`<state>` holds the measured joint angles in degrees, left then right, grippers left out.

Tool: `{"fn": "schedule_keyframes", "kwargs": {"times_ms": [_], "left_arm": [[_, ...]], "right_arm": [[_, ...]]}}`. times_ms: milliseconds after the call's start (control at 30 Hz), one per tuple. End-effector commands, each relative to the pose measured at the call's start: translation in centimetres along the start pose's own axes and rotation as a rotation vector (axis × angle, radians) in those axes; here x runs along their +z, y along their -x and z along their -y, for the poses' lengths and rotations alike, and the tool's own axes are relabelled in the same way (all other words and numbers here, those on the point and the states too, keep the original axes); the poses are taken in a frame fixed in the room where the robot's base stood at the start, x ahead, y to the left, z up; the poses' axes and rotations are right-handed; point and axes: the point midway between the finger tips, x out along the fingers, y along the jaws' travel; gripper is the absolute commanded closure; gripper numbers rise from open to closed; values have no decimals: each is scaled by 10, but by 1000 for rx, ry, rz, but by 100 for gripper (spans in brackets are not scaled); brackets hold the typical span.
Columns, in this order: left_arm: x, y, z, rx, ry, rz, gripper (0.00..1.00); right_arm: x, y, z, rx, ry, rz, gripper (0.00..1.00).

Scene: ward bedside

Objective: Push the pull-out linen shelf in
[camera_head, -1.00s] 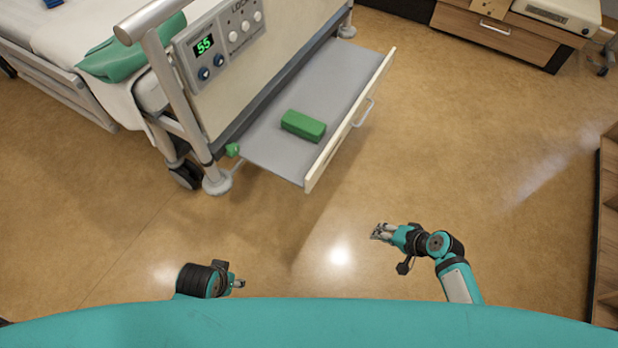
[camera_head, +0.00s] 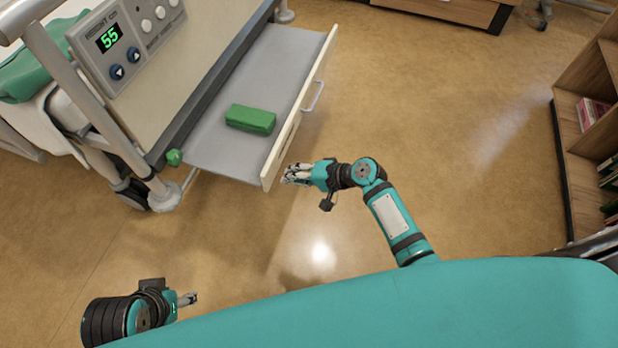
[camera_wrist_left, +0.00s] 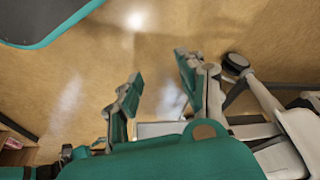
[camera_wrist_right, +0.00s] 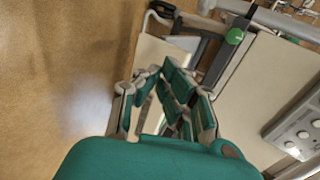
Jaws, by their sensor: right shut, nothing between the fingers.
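The pull-out linen shelf (camera_head: 275,70) sticks out from the foot end of the bed, with a grey tray, a pale front panel and a metal handle (camera_head: 314,96). A green folded bundle (camera_head: 250,119) lies on it. My right gripper (camera_head: 286,174) is shut and empty, close to the outer face of the front panel near its near end; I cannot tell whether it touches. Its fingers also show in the right wrist view (camera_wrist_right: 160,73). My left gripper (camera_head: 192,299) is low at the left, away from the shelf; its fingers stand apart in the left wrist view (camera_wrist_left: 160,68), with nothing between them.
The bed's foot board carries a control panel (camera_head: 125,40) reading 55. A green knob (camera_head: 174,157) and a bed caster stand by the shelf's near corner. A wooden bookcase (camera_head: 580,140) stands at the right. The floor between shelf and bookcase is clear.

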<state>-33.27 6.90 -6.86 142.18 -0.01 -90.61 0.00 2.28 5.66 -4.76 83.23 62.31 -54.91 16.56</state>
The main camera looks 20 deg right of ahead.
Motion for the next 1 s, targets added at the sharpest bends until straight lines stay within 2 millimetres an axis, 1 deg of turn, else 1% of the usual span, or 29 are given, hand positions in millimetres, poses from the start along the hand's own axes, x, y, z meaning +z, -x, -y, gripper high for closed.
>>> {"fn": "schedule_keyframes", "kwargs": {"times_ms": [33,100,233,400,767,867,1000], "left_arm": [[1,-3,0,0,0,0,60],[1,-4,0,0,0,0,60],[-13,-6,-2,3,-2,-62,60],[-19,-6,-2,4,-3,-91,60],[-20,-6,-2,4,-3,-92,60],[-20,-6,-2,4,-3,-92,60],[-20,-6,-2,4,-3,-94,60]], "right_arm": [[0,-9,6,-3,1,0,100],[0,-17,11,-3,2,0,100],[0,-27,16,-1,-1,0,100],[0,-32,19,1,1,-1,100],[0,-32,20,1,0,-1,100],[0,-36,22,1,1,-1,100],[0,-47,30,-2,1,0,100]]}}
